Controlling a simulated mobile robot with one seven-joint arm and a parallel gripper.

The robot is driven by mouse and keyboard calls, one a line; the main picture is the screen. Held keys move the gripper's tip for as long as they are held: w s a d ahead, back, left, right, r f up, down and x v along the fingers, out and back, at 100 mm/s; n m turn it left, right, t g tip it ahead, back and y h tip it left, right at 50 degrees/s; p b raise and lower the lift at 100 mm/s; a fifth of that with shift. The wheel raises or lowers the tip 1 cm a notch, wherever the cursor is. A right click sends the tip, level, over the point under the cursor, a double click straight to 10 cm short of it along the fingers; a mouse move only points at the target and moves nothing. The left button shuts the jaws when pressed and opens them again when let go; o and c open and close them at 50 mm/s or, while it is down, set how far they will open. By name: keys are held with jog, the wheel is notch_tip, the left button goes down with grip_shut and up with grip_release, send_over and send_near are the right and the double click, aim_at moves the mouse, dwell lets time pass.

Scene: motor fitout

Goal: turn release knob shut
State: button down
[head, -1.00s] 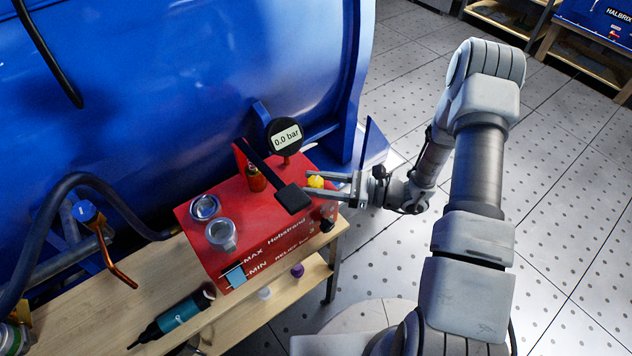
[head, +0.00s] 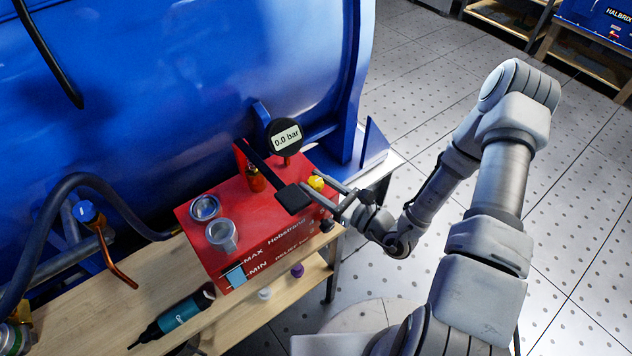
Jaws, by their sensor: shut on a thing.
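A yellow knob (head: 316,183), which I take to be the release knob, sits on the top right of the red pump unit (head: 245,245). My gripper (head: 315,186) reaches in from the lower right with its two fingers on either side of the knob, shut on it. The fingers hide part of the knob, and no open or shut marking can be read on it. A gauge (head: 286,136) behind reads 0.0 bar.
A black lever (head: 292,198) ends just left of my fingers. A black knob (head: 327,225) is on the unit's front below. A blue tank (head: 190,80) stands behind. A teal tool (head: 178,318) lies on the wooden bench (head: 95,325).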

jog(key=m+t+h+p, duration=0.1)
jog(key=m+t+h, duration=0.2)
jog(key=h, duration=0.1)
jog(key=shift+s+a+r+m+t+p, duration=0.1)
jog(key=shift+m+t+p, duration=0.2)
jog(key=shift+m+p, duration=0.1)
jog(key=m+t+h+p, duration=0.1)
jog(key=h, duration=0.2)
jog(key=m+h+p, duration=0.2)
jog(key=shift+t+h, duration=0.4)
jog(key=shift+m+h+p, duration=0.3)
jog(key=shift+m, duration=0.1)
jog(key=shift+c, duration=1.9)
grip_release()
